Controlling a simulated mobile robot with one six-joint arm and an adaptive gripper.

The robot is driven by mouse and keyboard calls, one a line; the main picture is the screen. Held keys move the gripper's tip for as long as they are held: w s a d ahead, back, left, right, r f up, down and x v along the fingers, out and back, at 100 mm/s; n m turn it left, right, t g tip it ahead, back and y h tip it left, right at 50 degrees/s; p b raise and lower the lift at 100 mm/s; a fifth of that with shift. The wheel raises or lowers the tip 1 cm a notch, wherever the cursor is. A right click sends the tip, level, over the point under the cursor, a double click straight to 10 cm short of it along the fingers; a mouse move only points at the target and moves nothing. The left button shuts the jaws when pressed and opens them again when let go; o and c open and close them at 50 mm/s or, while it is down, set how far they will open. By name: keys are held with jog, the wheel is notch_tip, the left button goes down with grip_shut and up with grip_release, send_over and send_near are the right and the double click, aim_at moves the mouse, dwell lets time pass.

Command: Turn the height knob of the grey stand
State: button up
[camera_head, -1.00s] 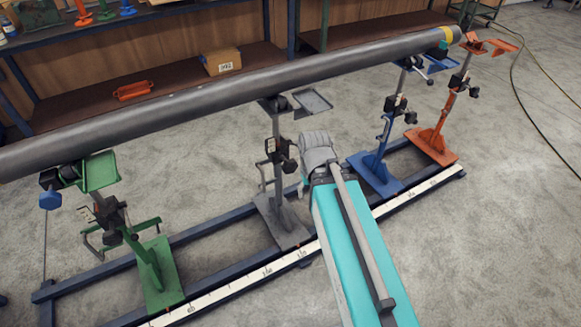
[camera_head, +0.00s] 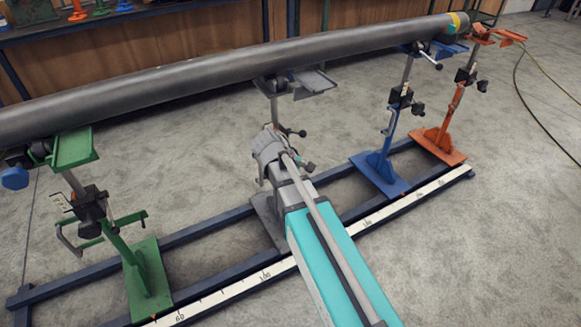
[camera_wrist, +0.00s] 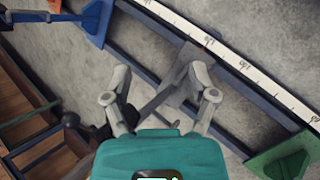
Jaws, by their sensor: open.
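The grey stand (camera_head: 273,100) is under the pipe (camera_head: 200,80), in the middle of the row. My gripper (camera_head: 268,145) is at its post in the head view and hides much of its middle. Two dark knobs show just right of my gripper, an upper one (camera_head: 302,133) and a lower one (camera_head: 311,166); I cannot tell which sets the height. In the wrist view my gripper (camera_wrist: 160,73) is open, with the grey stand's base plate (camera_wrist: 180,90) beyond and between the fingers. No grip on a knob is visible.
A green stand (camera_head: 148,275) is at left; a blue stand (camera_head: 380,170) and an orange stand (camera_head: 440,140) are at right. Dark rails and a white scale (camera_head: 240,290) run along the floor. The pipe passes above my gripper.

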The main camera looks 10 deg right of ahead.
jog(key=w+a+f+n+t+h+b, duration=0.2)
jog(key=w+a+f+n+h+b, duration=0.2)
jog(key=b, duration=0.6)
jog(key=w+a+f+n+t+h+b, duration=0.3)
jog(key=w+a+n+h+b, duration=0.3)
jog(key=w+a+n+b, duration=0.2)
jog(key=shift+w+a+f+n+b, duration=0.35)
jog(key=shift+w+a+b, duration=0.85)
jog(key=shift+b, duration=0.5)
jog(key=shift+d, duration=0.25)
jog(key=x, duration=1.3)
jog(key=shift+w+d+f, duration=0.1)
jog(key=shift+w+d, duration=0.05)
jog(key=shift+d, duration=0.05)
grip_shut()
